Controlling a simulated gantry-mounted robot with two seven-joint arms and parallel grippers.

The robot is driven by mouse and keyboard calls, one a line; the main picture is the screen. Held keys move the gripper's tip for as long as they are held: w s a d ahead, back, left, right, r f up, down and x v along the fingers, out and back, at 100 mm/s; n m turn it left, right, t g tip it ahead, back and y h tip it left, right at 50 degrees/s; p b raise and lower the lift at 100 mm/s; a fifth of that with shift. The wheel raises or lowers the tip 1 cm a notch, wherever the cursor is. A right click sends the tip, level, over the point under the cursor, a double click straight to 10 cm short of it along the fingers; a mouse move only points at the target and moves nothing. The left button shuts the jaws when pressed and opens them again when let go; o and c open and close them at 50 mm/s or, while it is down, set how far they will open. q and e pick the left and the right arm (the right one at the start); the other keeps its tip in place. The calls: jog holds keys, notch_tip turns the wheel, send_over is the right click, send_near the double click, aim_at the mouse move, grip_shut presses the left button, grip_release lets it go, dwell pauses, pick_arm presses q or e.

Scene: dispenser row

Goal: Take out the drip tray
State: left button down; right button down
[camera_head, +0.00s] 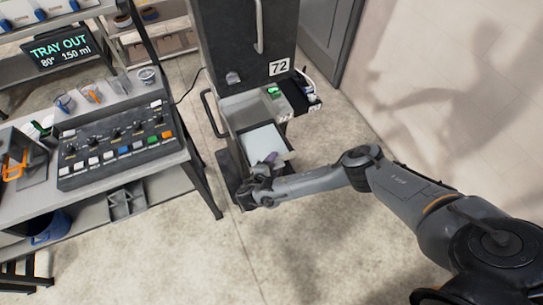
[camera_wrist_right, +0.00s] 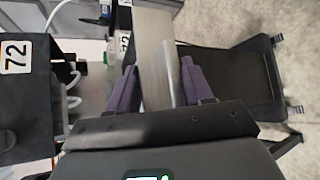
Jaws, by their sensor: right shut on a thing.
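The drip tray (camera_head: 262,139) is a pale, flat tray low at the front of the dark dispenser (camera_head: 246,45) marked 72. It sticks out from the opening below the dispenser's upper body. My right gripper (camera_head: 270,160) is at the tray's near edge. In the right wrist view the tray (camera_wrist_right: 154,48) runs away between the purple fingers of my right gripper (camera_wrist_right: 158,86), which are shut on it. My left gripper is not in view.
A control panel (camera_head: 118,138) with knobs and coloured buttons stands on the bench at left. A screen (camera_head: 60,51) reads "TRAY OUT 80° 150 ml". Small cups stand behind the panel. The floor (camera_head: 330,235) in front of the dispenser is clear.

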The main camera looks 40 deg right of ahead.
jog(key=shift+s+a+r+p, duration=0.1)
jog(key=shift+s+a+p, duration=0.1)
jog(key=shift+s+p, duration=0.35)
jog(key=shift+s+a+p, duration=0.2)
jog(key=shift+s+p, duration=0.1)
jog(key=shift+s, duration=0.45)
jog(key=shift+s+a, duration=0.1)
jog(key=shift+s, duration=0.2)
